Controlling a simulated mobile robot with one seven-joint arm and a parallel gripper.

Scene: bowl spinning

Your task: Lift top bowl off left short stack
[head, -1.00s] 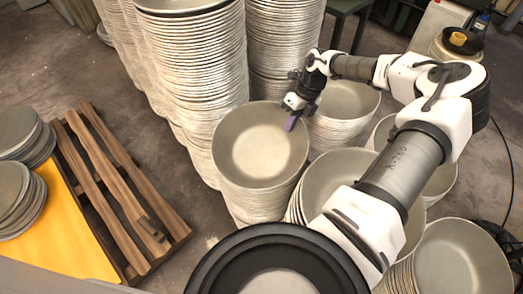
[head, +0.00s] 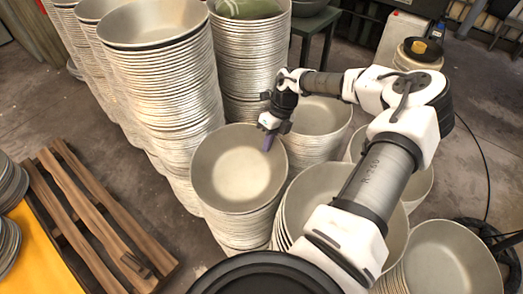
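The left short stack of metal bowls stands in the middle of the head view, and its top bowl (head: 237,170) is wide, grey and empty. My gripper (head: 268,141) is at the upper right rim of that bowl, pointing down, with a purple-tinted finger over the inner wall. I cannot tell whether the fingers touch the rim or are closed on it. The bowl sits level on the stack with no clear gap below it.
Tall bowl stacks (head: 170,95) rise close behind and left. Other short stacks stand right, one behind my gripper (head: 322,118) and one at the lower right (head: 440,258). A wooden pallet (head: 95,215) and a yellow surface (head: 45,258) lie left. A green table (head: 318,22) stands behind.

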